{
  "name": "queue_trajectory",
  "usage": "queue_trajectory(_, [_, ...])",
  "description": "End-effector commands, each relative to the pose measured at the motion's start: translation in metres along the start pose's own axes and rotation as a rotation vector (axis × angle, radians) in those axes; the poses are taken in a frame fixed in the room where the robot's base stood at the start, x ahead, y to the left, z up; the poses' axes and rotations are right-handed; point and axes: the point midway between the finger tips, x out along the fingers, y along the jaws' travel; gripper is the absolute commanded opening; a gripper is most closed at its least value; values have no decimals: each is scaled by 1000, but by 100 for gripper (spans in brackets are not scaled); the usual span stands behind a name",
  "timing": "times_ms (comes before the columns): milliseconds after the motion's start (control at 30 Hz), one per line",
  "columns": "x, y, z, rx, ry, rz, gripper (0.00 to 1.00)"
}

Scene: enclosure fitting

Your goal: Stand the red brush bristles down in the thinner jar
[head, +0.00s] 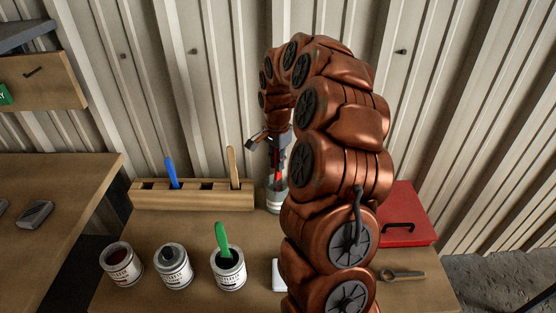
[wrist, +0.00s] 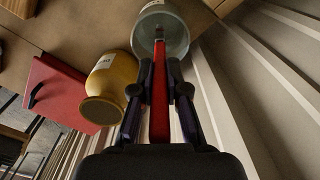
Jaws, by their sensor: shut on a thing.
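The red brush (head: 278,170) hangs roughly upright in my gripper (head: 272,142), partly behind my arm in the head view. In the wrist view my gripper (wrist: 159,80) is shut on the red handle (wrist: 160,100), one finger on each side. The brush's lower end overlaps the mouth of a clear labelled jar (wrist: 172,42), which seems to be the thinner jar. In the head view this jar (head: 273,199) stands on the bench below my gripper. The bristles are hard to make out, and I cannot tell how deep they sit.
A wooden rack (head: 205,199) holds blue and tan-handled brushes. Paint tins (head: 174,270) stand in front, one with a green brush (head: 222,240). A red case (head: 403,215) lies right. A yellow jar (wrist: 112,88) stands beside the clear jar. The ribbed wall is close behind.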

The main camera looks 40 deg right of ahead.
Motion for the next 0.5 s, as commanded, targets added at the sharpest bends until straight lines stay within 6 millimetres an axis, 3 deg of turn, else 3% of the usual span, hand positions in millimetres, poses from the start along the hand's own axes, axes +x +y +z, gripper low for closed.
queue_trajectory(467, [7, 0, 0, 0, 0, 1, 0])
queue_trajectory(500, [7, 0, 0, 0, 0, 1, 18])
